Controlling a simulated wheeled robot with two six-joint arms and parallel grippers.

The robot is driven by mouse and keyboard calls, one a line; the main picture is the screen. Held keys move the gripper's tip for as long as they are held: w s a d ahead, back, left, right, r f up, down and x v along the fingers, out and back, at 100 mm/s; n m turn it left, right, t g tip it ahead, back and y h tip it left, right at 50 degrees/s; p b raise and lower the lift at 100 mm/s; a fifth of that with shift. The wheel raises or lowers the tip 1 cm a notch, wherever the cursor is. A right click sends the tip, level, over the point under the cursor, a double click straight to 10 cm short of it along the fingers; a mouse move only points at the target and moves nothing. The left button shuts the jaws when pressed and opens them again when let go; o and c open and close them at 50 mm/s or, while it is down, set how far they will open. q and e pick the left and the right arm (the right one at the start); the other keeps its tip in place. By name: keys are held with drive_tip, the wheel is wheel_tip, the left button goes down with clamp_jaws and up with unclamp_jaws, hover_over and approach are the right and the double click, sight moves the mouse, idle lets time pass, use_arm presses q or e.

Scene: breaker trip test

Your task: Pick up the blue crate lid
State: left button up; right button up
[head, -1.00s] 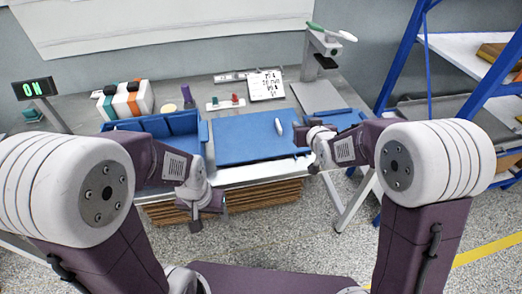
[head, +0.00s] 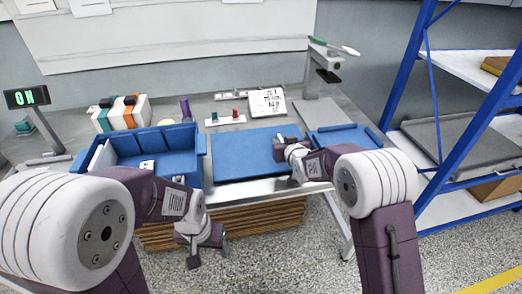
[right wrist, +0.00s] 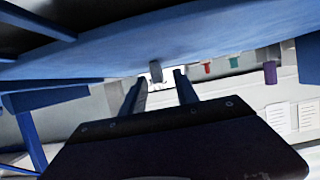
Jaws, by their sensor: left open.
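A flat blue panel (head: 245,162) lies in the middle of the bench. A second blue piece with raised edges (head: 338,141) lies to its right. I cannot tell which is the lid. The open blue crate with compartments (head: 108,158) stands at the left. My right gripper (head: 280,147) is low over the middle panel's right part. In the right wrist view its two fingers (right wrist: 160,82) stand apart, with a small grey piece (right wrist: 155,72) seen beyond the tips and a blue surface (right wrist: 200,50) close by. My left gripper (head: 206,250) is open and empty in front of the bench.
Red and green pieces on a white strip (head: 225,121), a printed card (head: 267,102) and a purple bottle (head: 185,108) stand behind the panel. A grey stand (head: 318,75) is at the back right. A blue-framed shelf (head: 470,130) stands at the right.

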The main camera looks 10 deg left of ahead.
drive_tip(key=shift+x, duration=1.05)
drive_tip(key=shift+s, duration=0.1)
clamp_jaws()
idle(0.4)
